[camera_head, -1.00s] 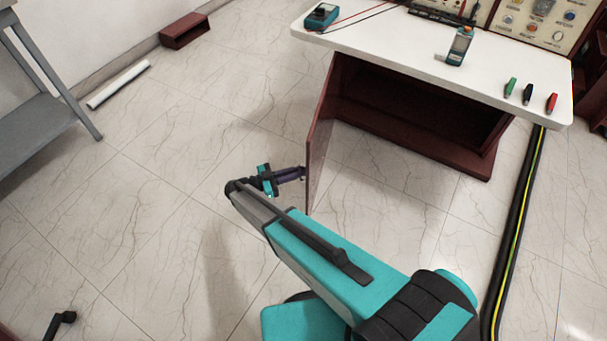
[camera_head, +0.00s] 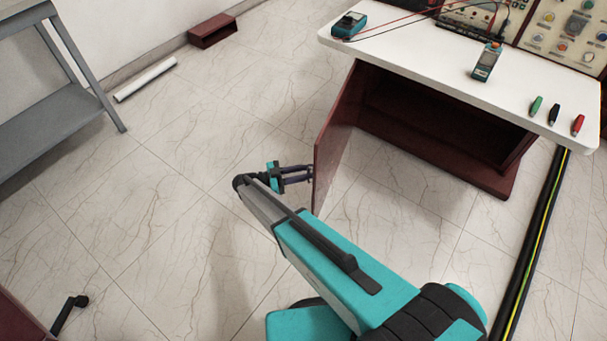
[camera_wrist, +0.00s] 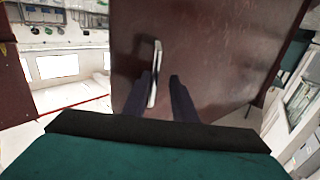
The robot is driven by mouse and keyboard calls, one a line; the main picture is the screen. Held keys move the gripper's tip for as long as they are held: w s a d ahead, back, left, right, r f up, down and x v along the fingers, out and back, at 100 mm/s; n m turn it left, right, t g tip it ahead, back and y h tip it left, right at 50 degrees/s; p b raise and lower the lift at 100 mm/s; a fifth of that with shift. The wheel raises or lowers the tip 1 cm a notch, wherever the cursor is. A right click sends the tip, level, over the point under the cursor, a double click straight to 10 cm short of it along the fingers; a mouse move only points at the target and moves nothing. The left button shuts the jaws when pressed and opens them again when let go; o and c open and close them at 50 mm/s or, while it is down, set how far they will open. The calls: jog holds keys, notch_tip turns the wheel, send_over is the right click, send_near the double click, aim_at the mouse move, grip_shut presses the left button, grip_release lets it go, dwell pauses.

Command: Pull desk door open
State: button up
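The dark red desk door (camera_head: 335,140) stands swung out from the left side of the desk (camera_head: 335,42), with the dark compartment (camera_head: 430,125) behind it exposed. In the wrist view the door's outer face (camera_wrist: 215,50) fills the middle. A slim silver handle (camera_wrist: 156,72) stands upright on it. My gripper (camera_head: 311,174) is at the door's outer face, near its lower free edge. Its two dark fingers are apart, one on each side of the handle in the wrist view (camera_wrist: 161,82). I cannot tell whether either finger touches the handle.
A grey metal shelf (camera_head: 70,110) stands at the left. A white tube (camera_head: 146,80) and a dark red box (camera_head: 213,31) lie by the wall. A black cable cover (camera_head: 535,240) runs along the floor at right. The tiled floor left of the door is clear.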

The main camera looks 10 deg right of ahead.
jog(key=shift+o, duration=0.9)
jog(key=shift+w+d, duration=0.1)
jog(key=shift+w, duration=0.05)
jog(key=shift+s+f, duration=0.1)
jog(key=shift+s, duration=0.1)
jog(key=shift+a, duration=0.25)
jog(key=s+a, duration=0.1)
jog(key=a, duration=1.2)
jog(key=shift+s+a, duration=0.2)
jog(key=shift+s, duration=0.1)
